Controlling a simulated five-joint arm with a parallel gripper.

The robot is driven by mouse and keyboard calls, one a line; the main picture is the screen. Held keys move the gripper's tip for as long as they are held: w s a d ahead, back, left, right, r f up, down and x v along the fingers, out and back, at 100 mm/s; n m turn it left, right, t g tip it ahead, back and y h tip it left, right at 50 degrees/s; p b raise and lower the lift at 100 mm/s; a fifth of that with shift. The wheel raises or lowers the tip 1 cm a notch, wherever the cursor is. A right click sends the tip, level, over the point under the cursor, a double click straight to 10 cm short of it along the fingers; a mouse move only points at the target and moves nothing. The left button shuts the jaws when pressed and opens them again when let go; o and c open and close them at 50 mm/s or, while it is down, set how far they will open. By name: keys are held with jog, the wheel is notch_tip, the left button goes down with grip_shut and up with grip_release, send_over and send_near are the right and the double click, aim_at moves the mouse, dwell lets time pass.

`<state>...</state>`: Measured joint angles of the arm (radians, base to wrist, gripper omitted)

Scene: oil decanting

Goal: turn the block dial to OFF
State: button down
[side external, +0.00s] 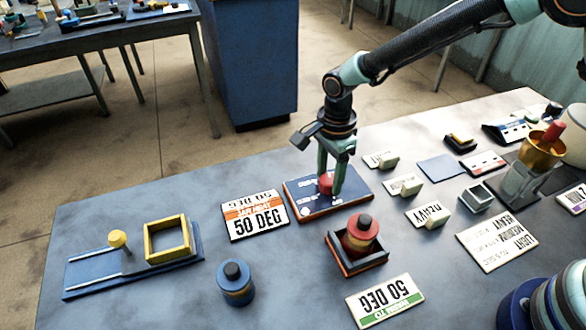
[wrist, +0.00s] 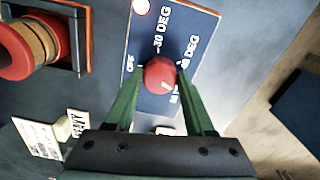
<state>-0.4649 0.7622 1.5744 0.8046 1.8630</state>
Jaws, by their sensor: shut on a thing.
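The block dial is a red round knob (side external: 326,183) on a dark blue panel (side external: 305,205) with a reddish edge, at the table's middle. In the wrist view the knob (wrist: 159,73) sits between the two green fingers of my gripper (wrist: 160,80); my gripper (side external: 328,180) is shut on it from above. A small white mark on the knob lies at its lower right, toward a partly hidden label. The OFF label (wrist: 130,63) is left of the knob, 30 DEG (wrist: 163,30) above it, and another DEG label (wrist: 187,50) at upper right.
A red and black cylinder (side external: 361,232) stands in a dark tray in front of the panel. An orange-striped 50 DEG card (side external: 255,216) lies left of it. Small label blocks (side external: 405,185) stand to the right. A blue-black cylinder (side external: 235,282) stands front left, with bare table around it.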

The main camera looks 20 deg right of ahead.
jog(key=n, duration=1)
jog(key=shift+n, duration=0.3)
jog(key=n, duration=0.5)
jog(key=shift+s+n, duration=0.1)
jog(key=shift+n, duration=0.2)
jog(key=n, duration=0.9)
jog(key=shift+n, duration=0.4)
jog(key=n, duration=0.5)
jog(key=shift+d, duration=0.1)
jog(key=n, duration=0.9)
jog(key=shift+n, duration=0.3)
